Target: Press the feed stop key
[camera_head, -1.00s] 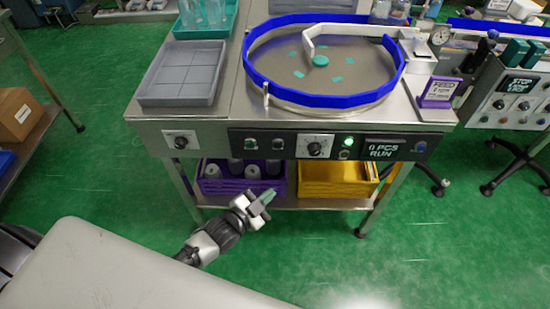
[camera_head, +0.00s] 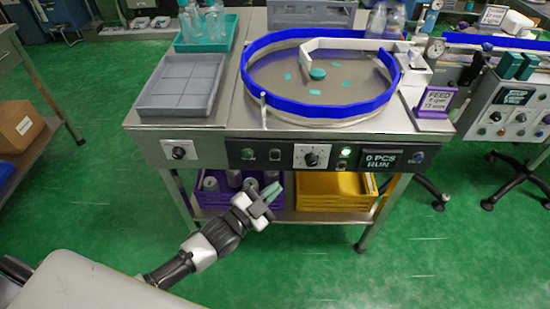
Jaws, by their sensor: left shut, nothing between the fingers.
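The front control panel (camera_head: 228,153) of the feeder table carries two small keys on its left, a dark one (camera_head: 247,154) and another beside it (camera_head: 275,154). Their labels are too small to read, so I cannot tell which is the feed stop key. A dial (camera_head: 311,157), a lit green lamp (camera_head: 345,152) and a display (camera_head: 381,160) reading "0 PCS RUN" are farther right. My left gripper (camera_head: 271,190) is shut and empty, appearing just below the panel in front of the purple bin, apart from the keys. My right gripper is not in view.
A blue-rimmed round feeder bowl (camera_head: 256,96) with several teal pieces and a grey tray (camera_head: 148,100) are on the table top. A purple bin (camera_head: 211,199) and a yellow bin (camera_head: 322,192) sit on the shelf below. Green floor lies open in front.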

